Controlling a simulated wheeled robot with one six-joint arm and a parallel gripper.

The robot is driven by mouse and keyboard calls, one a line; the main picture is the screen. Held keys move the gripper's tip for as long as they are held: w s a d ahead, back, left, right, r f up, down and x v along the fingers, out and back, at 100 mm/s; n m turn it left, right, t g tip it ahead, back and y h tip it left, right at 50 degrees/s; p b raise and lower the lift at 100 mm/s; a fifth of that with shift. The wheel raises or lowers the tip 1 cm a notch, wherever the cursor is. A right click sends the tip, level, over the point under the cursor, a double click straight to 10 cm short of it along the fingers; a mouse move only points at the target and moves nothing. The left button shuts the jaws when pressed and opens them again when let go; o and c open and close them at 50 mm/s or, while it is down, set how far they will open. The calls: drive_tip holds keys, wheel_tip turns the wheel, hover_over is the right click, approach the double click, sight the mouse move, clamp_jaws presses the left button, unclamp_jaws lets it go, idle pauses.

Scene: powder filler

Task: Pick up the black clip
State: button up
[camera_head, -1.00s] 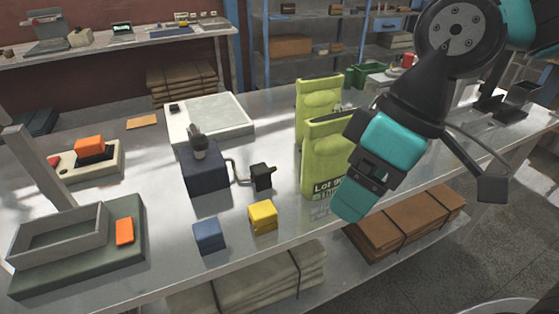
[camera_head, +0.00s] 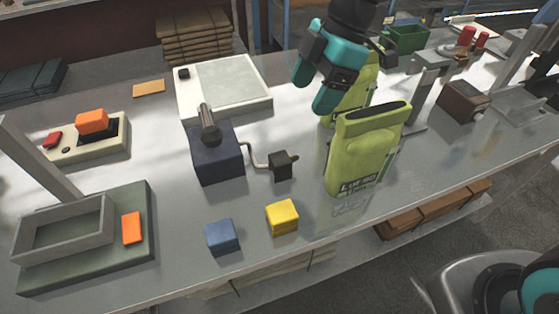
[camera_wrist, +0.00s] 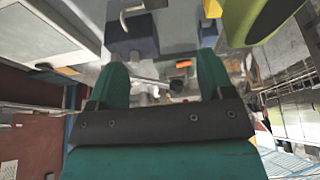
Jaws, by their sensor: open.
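I cannot pick out the black clip with certainty. In the head view a black piece (camera_head: 98,136) lies under an orange block on the cream pad at left.
A front green pouch (camera_head: 365,155) stands upright. A navy box (camera_head: 217,160) with a crank stands left of it. Blue (camera_head: 222,236) and yellow (camera_head: 282,216) cubes lie near the front edge. A white scale (camera_head: 225,85) and a grey tray (camera_head: 62,228) are at left.

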sight(281, 158)
drive_tip(key=x, duration=1.3)
drive_tip(key=shift+w+d+f, duration=0.25)
drive_tip(key=shift+d+f, duration=0.05)
drive_tip(key=shift+d, duration=0.1)
drive_tip(key=shift+p+x, duration=0.9)
drive_tip(key=shift+x, duration=2.15)
drive_tip(key=shift+w+d, duration=0.1)
drive_tip(key=shift+w, duration=0.05)
drive_tip(key=c, duration=1)
wheel_tip(281, 158, up, 20)
drive_tip(key=b, duration=0.2)
